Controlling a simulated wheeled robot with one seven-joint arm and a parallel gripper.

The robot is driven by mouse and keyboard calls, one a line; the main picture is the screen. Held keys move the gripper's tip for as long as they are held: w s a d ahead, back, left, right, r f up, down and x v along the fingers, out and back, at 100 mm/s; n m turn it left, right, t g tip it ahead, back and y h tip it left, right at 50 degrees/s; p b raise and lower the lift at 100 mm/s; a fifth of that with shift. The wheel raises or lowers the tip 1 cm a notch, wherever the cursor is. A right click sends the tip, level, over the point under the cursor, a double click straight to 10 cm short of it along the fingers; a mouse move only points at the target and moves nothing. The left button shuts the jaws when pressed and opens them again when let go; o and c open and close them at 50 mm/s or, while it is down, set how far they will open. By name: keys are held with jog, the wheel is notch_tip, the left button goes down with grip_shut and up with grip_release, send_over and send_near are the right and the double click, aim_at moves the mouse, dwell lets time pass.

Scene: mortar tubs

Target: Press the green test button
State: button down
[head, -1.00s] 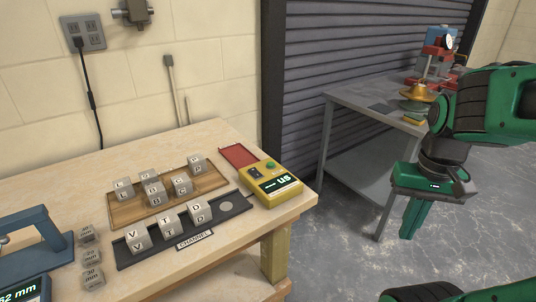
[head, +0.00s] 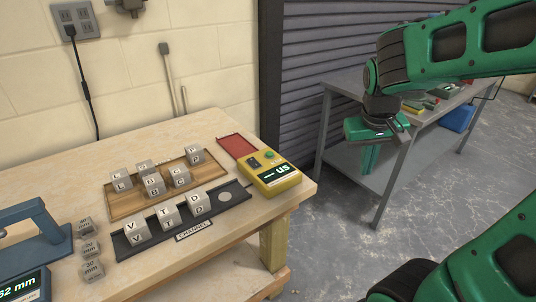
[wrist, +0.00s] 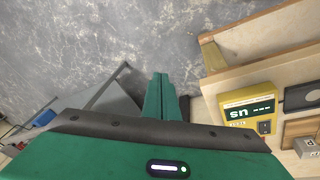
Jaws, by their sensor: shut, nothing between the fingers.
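The green test button (head: 269,155) is a small round button on top of a yellow tester (head: 283,181), whose dark display reads dashes and "us". The tester stands at the right end of the wooden bench. My gripper (head: 369,172) points down with its fingers shut and empty, to the right of the tester and clear of the bench. In the wrist view my shut fingers (wrist: 161,84) are over the floor and the tester (wrist: 248,108) is to their right. The button is not clearly visible in the wrist view.
A red plate (head: 236,147) lies behind the tester. A dark channel tray (head: 232,198) and a wooden tray (head: 127,206) hold lettered cubes left of it. A blue-grey device (head: 35,236) stands at far left. A grey metal table (head: 344,88) stands behind my gripper.

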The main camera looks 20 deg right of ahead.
jog(key=w+a+r+n+t+h, duration=0.1)
jog(key=w+a+n+t, duration=0.1)
jog(key=w+a, duration=0.35)
jog(key=w+a+r+n+t+h, duration=0.1)
jog(key=w+a, duration=0.2)
jog(key=w, duration=0.6)
notch_tip(320, 180, up, 3)
jog(key=n+t, duration=0.3)
send_over(269, 155)
jog(key=shift+a+f, duration=0.1)
jog(key=shift+f, duration=0.1)
jog(key=shift+f, duration=4.45)
jog(key=shift+f, duration=0.1)
jog(key=shift+f, duration=0.25)
